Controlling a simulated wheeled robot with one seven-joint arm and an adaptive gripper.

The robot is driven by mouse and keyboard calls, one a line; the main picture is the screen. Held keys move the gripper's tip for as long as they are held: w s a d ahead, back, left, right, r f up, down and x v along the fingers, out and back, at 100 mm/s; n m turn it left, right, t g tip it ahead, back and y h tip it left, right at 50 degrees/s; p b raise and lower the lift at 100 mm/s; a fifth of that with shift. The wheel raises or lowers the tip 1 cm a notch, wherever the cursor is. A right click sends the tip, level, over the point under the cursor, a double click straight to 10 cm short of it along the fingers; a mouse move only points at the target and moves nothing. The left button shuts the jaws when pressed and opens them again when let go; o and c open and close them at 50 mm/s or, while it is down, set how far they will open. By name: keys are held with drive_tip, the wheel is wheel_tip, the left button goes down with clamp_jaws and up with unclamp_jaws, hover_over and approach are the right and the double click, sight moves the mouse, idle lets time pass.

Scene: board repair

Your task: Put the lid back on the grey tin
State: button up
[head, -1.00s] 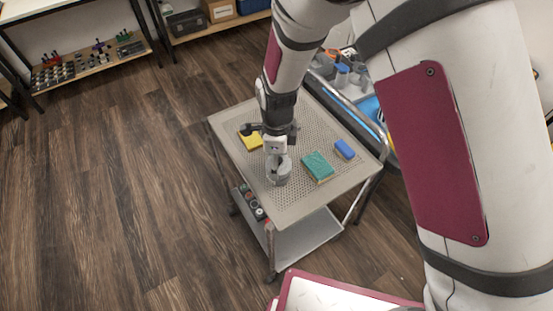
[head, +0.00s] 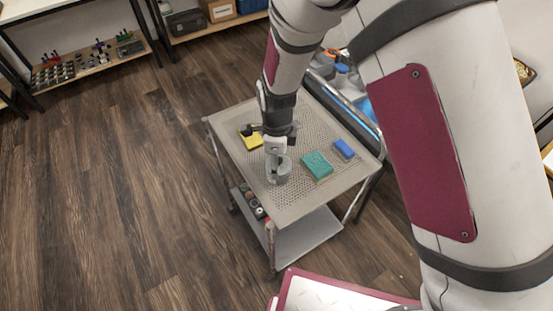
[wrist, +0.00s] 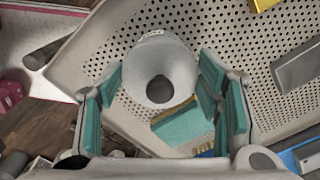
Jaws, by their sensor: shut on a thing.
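The grey tin (head: 278,175) stands on the perforated top of a trolley (head: 235,135), directly under my gripper (head: 277,152) in the head view. In the wrist view my gripper (wrist: 162,88) has its teal-padded fingers on either side of a round pale grey piece with a dark round spot (wrist: 158,62). This looks like the lid, held over the tin. The fingers are shut on it. Lid and tin overlap in both views, so I cannot tell whether they touch.
A green sponge (head: 317,165) and a blue block (head: 344,149) lie right of the tin, and a yellow sponge (head: 250,141) lies behind left. A grey flat block (wrist: 298,66) shows in the wrist view. The trolley's front-left top is clear.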

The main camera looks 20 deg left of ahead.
idle(0.3)
drive_tip(key=o, duration=1)
drive_tip(key=shift+o, duration=0.2)
drive_tip(key=o, duration=0.4)
drive_tip(key=shift+r+p, duration=2.2)
drive_tip(key=shift+r, duration=1.3)
clamp_jaws()
